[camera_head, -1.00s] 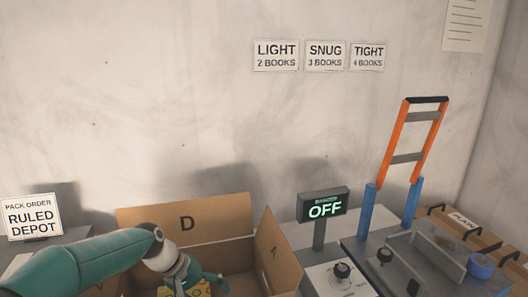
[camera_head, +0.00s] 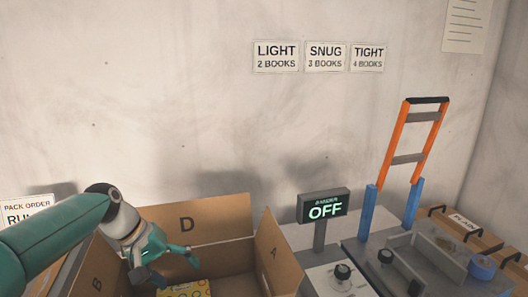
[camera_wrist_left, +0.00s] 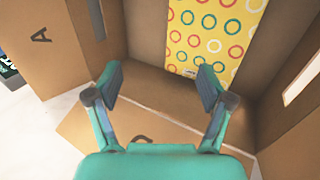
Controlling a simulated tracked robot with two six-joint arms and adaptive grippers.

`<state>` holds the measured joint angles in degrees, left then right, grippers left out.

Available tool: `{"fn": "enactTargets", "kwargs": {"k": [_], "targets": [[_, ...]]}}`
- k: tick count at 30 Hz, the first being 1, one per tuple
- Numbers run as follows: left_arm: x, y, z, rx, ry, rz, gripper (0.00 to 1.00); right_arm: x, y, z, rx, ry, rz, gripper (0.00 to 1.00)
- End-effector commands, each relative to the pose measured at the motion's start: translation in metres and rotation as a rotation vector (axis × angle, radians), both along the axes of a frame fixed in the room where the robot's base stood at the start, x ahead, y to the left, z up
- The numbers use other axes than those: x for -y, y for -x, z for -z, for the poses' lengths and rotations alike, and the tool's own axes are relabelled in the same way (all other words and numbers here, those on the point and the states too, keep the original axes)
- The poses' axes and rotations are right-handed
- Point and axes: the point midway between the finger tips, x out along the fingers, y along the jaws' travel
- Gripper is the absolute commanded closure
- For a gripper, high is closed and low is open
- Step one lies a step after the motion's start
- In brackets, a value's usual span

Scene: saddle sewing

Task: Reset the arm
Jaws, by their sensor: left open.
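My left gripper (camera_head: 170,272) is open and empty. It is over the open cardboard box (camera_head: 196,217), near its left side, and the arm comes in from the left. In the left wrist view its two fingers (camera_wrist_left: 162,88) are spread apart with nothing between them. A yellow book with coloured rings (camera_head: 188,288) lies in the box; it also shows beyond the fingers in the left wrist view (camera_wrist_left: 200,55). The gripper is apart from the book. My right gripper is not in view.
A display reading OFF (camera_head: 324,207) stands right of the box. Farther right are a knob panel (camera_head: 342,275), an orange-and-blue frame (camera_head: 387,150), and brown boxes (camera_head: 470,230). A pack order sign (camera_head: 22,212) is partly hidden behind my left arm.

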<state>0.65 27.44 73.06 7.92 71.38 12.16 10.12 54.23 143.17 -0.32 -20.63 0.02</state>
Motion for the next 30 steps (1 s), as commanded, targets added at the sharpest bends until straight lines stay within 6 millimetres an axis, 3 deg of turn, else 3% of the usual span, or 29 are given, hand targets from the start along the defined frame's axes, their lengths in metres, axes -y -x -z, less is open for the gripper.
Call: {"fn": "enactTargets", "kwargs": {"k": [1, 17, 19, 30], "targets": [[0.007, -0.001, 0.014, -0.009, 0.0, 0.003, 0.2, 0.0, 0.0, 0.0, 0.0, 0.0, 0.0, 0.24], [0.057, -0.015, 0.108, -0.008, -0.001, 0.004, 0.2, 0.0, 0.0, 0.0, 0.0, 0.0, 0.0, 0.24], [0.057, -0.017, 0.086, 0.0, 0.0, 0.001, 0.2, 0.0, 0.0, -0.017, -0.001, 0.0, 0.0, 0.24], [0.057, -0.017, 0.014, -0.001, 0.0, 0.002, 0.2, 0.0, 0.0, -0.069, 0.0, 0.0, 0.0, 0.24]]}}
